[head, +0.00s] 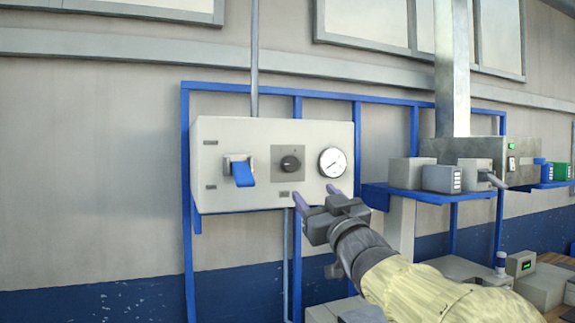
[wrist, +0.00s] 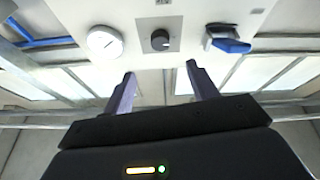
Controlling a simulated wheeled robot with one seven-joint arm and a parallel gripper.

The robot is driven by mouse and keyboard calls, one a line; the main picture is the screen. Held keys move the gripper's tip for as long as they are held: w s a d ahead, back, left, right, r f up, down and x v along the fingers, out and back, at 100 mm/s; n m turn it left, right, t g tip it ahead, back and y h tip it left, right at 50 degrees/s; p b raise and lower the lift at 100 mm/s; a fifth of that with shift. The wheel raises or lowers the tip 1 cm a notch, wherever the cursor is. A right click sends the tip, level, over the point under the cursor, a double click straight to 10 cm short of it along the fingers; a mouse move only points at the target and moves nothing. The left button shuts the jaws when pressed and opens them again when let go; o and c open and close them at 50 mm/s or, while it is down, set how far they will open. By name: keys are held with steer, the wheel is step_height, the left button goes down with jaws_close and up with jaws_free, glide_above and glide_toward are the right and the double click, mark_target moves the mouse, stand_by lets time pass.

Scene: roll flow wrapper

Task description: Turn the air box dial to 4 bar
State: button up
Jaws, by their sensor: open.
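The air box (head: 225,200) is a pale grey box on a blue frame against the wall. Its black dial (head: 290,163) sits on a grey square plate in the middle of the front; the dial also shows in the wrist view (wrist: 160,40). A round white gauge (head: 332,162) is right of the dial; its reading is too small to tell. My gripper (head: 316,197) is open and empty, below and right of the dial, apart from it. In the wrist view my gripper (wrist: 159,75) has its two fingers spread, with the dial beyond the gap between them.
A blue lever (head: 242,173) sticks out left of the dial. Right of the box, a blue shelf (head: 425,196) carries several grey boxes under a metal duct (head: 452,70). The space in front of the dial is clear.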

mark_target(292, 166)
steer(key=p+x, duration=0.5)
steer(key=x, duration=0.6)
steer(key=shift+w+r, duration=0.25)
steer(key=shift+w, duration=0.05)
steer(key=shift+w+a+r, duration=0.1)
steer(key=shift+w+a, duration=0.15)
steer(key=shift+w, duration=0.3)
steer(key=c, duration=1)
